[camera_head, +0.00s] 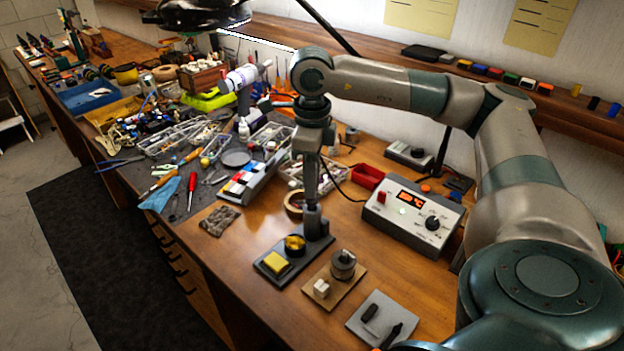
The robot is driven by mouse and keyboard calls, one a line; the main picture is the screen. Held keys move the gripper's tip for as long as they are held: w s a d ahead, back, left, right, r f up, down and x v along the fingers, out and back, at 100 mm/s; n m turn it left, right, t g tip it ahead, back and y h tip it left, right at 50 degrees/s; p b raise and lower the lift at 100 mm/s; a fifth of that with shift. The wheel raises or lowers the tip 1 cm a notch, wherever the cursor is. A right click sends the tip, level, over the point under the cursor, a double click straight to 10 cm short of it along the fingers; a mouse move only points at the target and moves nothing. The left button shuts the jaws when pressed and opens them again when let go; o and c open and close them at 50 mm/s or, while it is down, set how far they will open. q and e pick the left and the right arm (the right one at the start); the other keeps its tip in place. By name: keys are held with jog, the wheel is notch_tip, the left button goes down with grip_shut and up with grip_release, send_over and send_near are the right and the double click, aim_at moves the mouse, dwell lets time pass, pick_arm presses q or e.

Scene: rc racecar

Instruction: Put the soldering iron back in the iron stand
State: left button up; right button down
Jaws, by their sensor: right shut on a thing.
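The iron stand has a dark base (268,268) with a yellow sponge (277,262), a round brass-coloured cleaner (295,243) and a grey upright holder (313,221) at its back. My right gripper (311,192) points down right above this holder and is shut. The soldering iron is mostly hidden between its fingers; a dark cable runs from there toward the soldering station (411,218). I cannot tell whether the iron's tip is inside the holder or only above it. My left gripper is not in view.
Right of the stand are a board with a small metal pot (342,264) and a grey plate (368,334) with dark items. A multicoloured box (246,180), a tape roll (294,204) and a brown cloth (219,221) lie to the left. Trays and tools clutter the bench behind.

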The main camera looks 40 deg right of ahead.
jog(key=shift+f+b, duration=0.75)
jog(key=shift+f, duration=0.15)
jog(key=c, duration=1.2)
grip_release()
jog(key=shift+o, duration=0.2)
jog(key=shift+r, duration=0.15)
jog(key=shift+r+p, duration=2.65)
jog(key=shift+r, duration=1.75)
